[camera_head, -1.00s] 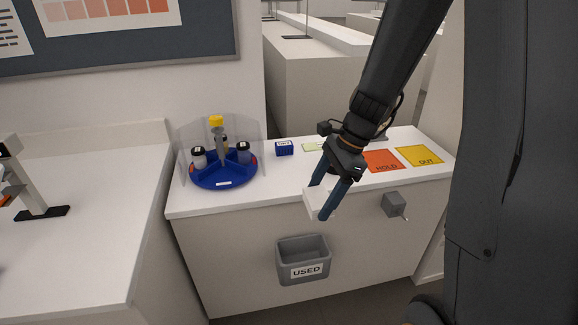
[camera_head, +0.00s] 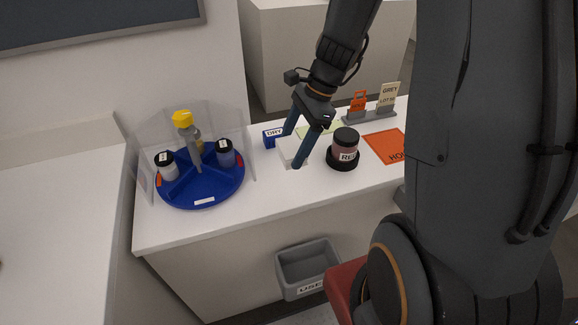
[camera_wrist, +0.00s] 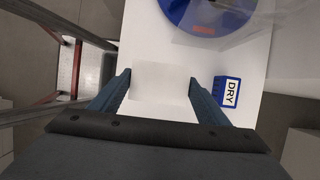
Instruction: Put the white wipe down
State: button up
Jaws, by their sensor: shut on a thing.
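The white wipe (camera_head: 291,150), a pale flat block, is between the two blue fingers of my gripper (camera_head: 299,148). The gripper is shut on it. In the wrist view the wipe (camera_wrist: 161,79) spans between the fingertips, over the white counter. In the head view it is just right of the blue DRY box (camera_head: 271,138) and left of a dark-lidded jar (camera_head: 345,143). I cannot tell whether the wipe touches the counter. The DRY box also shows in the wrist view (camera_wrist: 229,91), right of the right finger.
A blue divided turntable (camera_head: 207,187) with several bottles and a clear shield stands at the left. A grey USED bin (camera_head: 308,270) hangs on the counter front. An orange HOLD mat (camera_head: 386,146) and a card rack (camera_head: 369,117) are at the right.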

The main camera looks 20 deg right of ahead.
jog(key=shift+f+p, duration=0.55)
jog(key=shift+f, duration=3.55)
jog(key=shift+f, duration=0.1)
jog(key=o, duration=1)
jog(key=shift+o, duration=0.2)
jog(key=b+v, duration=0.2)
jog(key=v, duration=1)
jog(key=s+a+n+h, duration=0.2)
jog(key=s+n, duration=0.2)
jog(key=n, duration=0.5)
jog(key=s+a+n+t+h, duration=0.1)
jog(key=s+a+n+h, duration=0.1)
jog(key=s+n, duration=0.3)
jog(key=a+n, duration=0.1)
jog(key=n, duration=0.3)
jog(key=shift+s+t+h, duration=0.3)
